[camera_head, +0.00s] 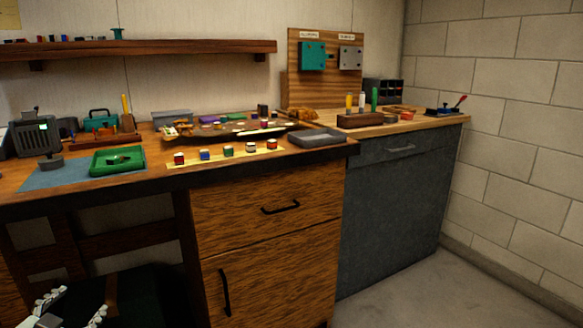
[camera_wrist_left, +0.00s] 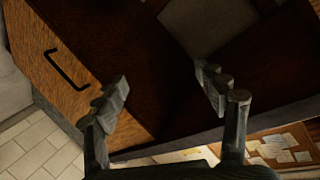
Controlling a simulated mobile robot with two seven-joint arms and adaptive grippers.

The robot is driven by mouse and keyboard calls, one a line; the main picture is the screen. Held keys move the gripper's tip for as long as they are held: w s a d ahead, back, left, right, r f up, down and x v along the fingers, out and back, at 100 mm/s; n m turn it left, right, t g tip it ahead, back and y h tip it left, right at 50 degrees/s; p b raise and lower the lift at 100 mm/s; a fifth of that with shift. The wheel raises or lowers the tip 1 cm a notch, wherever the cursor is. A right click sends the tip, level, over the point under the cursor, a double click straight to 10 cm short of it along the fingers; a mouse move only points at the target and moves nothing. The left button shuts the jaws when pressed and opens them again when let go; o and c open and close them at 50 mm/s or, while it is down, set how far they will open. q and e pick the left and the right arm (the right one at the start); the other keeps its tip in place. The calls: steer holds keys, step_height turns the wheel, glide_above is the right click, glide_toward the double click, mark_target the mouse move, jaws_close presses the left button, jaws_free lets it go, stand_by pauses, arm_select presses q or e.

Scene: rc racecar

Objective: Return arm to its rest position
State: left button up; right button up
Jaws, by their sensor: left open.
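My left gripper (camera_head: 75,308) shows at the lower left edge of the head view, low in front of the workbench (camera_head: 262,182) and below its top. Its two fingers are apart with nothing between them. In the left wrist view, the same gripper (camera_wrist_left: 166,92) has both fingers spread. Dark wood fills the gap behind them, and a drawer front with a black handle (camera_wrist_left: 66,68) is at the left. My right gripper is in neither view.
The bench top holds a green tray (camera_head: 117,161), a grey tray (camera_head: 316,139), a row of small coloured blocks and a large brown tray. A dark seat-like shape (camera_head: 140,295) is below the bench near the gripper. Floor (camera_head: 400,295) at the right is clear.

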arm_select(q)
steer(key=s+d+f+n+g+y, duration=0.1)
steer(key=s+d+f+g, duration=0.1)
steer(key=s+f, duration=0.3)
steer(key=s+d+f+n+g, duration=0.1)
steer(key=s+f+g, duration=0.1)
steer(key=f, duration=0.5)
steer(key=s+d+f+g+h, duration=0.2)
steer(key=s+d+f+g, duration=0.5)
steer(key=s+d+f, duration=0.6)
steer(key=s+d, duration=0.1)
steer(key=d, duration=0.2)
steer(key=shift+s+h, duration=0.25)
steer(key=shift+h, duration=0.15)
